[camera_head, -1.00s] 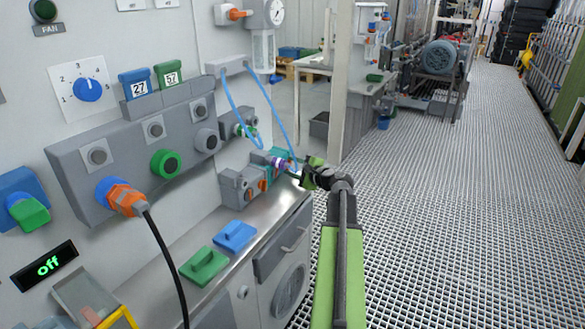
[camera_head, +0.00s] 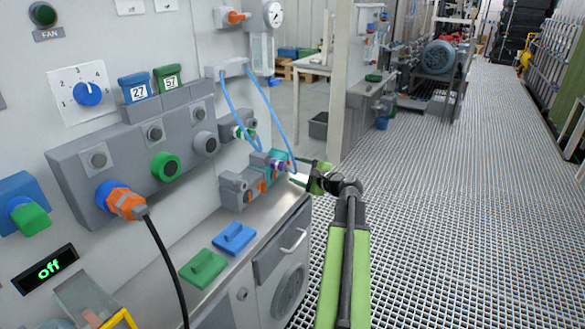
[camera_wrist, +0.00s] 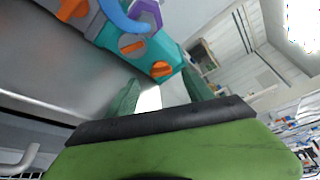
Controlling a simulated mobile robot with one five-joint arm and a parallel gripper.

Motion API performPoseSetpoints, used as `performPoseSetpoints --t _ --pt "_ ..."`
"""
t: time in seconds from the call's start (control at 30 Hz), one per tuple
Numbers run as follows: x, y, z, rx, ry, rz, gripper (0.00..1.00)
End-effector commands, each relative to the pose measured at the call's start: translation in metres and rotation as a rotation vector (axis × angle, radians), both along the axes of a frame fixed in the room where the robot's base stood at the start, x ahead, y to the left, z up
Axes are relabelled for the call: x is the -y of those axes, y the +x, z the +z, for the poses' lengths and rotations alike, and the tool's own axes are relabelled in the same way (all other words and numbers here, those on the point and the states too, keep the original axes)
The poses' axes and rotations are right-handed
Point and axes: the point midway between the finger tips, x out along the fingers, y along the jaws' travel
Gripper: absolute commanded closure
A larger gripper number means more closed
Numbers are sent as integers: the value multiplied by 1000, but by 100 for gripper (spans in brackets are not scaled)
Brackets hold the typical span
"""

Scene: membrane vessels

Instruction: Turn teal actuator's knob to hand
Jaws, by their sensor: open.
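The teal actuator (camera_head: 281,154) sits at the right end of a row of grey blocks on the bench, against the panel. In the wrist view the teal body (camera_wrist: 150,52) carries an orange knob (camera_wrist: 161,69) near its end and another orange knob (camera_wrist: 131,43) beside it. A purple fitting (camera_wrist: 147,14) with a blue hose is on top.
Blue hoses (camera_head: 272,108) loop from the panel down to the blocks. A grey valve block (camera_head: 238,189) with orange knobs stands left of the actuator. Green (camera_head: 203,267) and blue (camera_head: 234,237) plates lie on the bench. The grating floor to the right is clear.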

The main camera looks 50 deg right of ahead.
Motion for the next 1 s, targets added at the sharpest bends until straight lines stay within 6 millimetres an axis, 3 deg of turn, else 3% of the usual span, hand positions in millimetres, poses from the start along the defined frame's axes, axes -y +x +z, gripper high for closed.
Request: performPoseSetpoints --t 0.03,0.2,0.43,0.6,0.87,1.0 --pt "-3 -18 7 1 0 -5 40" --pt "-8 -65 16 1 0 -4 40" --pt "-12 -115 25 0 -2 -3 40" --pt "-14 -130 27 0 -1 0 40" --pt "-13 -131 27 0 -1 1 40" --pt "-14 -131 27 -6 -58 15 57"
